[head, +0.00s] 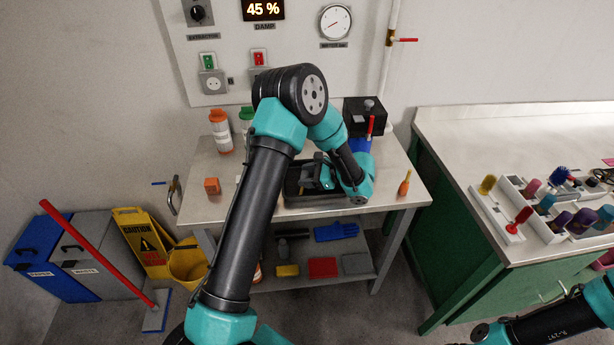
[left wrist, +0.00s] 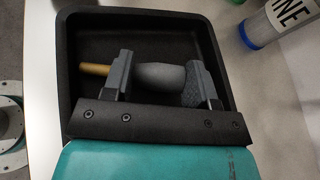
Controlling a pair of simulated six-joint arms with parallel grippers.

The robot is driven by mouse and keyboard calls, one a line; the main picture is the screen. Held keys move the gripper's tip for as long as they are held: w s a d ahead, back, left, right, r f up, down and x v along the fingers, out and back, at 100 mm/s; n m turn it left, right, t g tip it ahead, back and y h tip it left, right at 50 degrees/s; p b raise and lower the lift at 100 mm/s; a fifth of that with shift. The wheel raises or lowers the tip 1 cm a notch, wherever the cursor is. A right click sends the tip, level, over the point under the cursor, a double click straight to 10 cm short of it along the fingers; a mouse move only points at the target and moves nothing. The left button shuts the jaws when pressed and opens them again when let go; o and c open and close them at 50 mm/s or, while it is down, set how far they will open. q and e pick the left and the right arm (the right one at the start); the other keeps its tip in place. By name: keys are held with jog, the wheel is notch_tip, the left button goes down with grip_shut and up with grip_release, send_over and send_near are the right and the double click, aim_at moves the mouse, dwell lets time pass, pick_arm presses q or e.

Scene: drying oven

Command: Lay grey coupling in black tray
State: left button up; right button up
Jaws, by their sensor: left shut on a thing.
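The black tray (head: 291,188) lies on the small table, partly hidden behind my left arm in the head view. In the left wrist view the black tray (left wrist: 130,35) shows its raised rim and dark floor. My left gripper (left wrist: 162,82) is shut on the grey coupling (left wrist: 162,76), a rounded grey body with a brass-coloured stub at its left end. The coupling is within the tray's outline; whether it touches the floor I cannot tell. In the head view my left gripper (head: 320,178) is over the tray. My right arm shows at the lower right, its gripper out of view.
On the small table stand an orange-capped bottle (head: 221,131), an orange block (head: 212,186), an orange dropper-like thing (head: 404,184) and a black box (head: 365,115). The green bench (head: 520,130) at right holds a white rack with several coloured pieces.

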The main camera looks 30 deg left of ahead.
pick_arm(q)
jog(key=shift+f, duration=0.1)
jog(key=o, duration=0.6)
jog(key=v, duration=1.2)
